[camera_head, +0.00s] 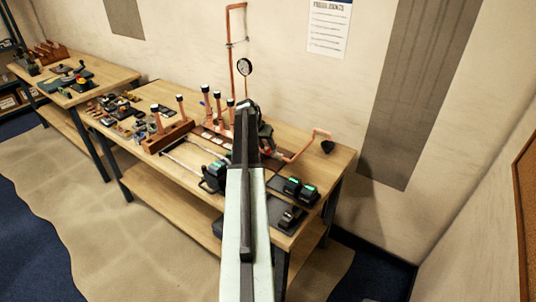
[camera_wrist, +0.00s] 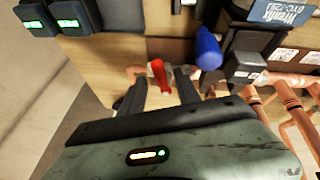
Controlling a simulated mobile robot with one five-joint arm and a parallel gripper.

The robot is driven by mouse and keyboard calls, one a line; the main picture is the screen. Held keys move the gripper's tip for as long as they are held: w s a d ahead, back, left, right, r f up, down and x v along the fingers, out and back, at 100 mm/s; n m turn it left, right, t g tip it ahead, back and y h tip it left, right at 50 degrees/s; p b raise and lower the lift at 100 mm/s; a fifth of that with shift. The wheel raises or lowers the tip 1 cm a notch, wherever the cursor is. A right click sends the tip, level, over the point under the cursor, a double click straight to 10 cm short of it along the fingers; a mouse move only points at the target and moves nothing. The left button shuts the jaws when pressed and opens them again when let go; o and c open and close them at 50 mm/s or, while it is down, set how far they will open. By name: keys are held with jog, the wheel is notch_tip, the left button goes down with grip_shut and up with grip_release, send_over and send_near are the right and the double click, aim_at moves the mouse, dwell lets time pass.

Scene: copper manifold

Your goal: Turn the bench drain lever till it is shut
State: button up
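A small red lever (camera_wrist: 159,76) shows in the wrist view, on or beside a short copper pipe over the wooden bench. I take it for the drain lever. My gripper (camera_wrist: 160,84) has its two dark fingers apart, one on each side of the red lever, with narrow gaps showing. I cannot tell how far the lever is turned. In the head view my arm reaches over the bench (camera_head: 327,166) and hides the lever. The copper pipe (camera_head: 300,152) with a dark end shows just right of my arm's end.
A blue rounded object (camera_wrist: 207,48) and copper pipes (camera_wrist: 290,100) stand close to the right of the fingers in the wrist view. Black boxes with green lights (camera_head: 300,190) sit at the bench's right. A gauge (camera_head: 244,66) stands behind. A second bench (camera_head: 110,75) is at left.

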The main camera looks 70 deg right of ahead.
jog(key=shift+b+x, duration=0.3)
jog(key=shift+x, duration=0.65)
jog(key=shift+r, duration=0.1)
grip_shut()
dwell(0.5)
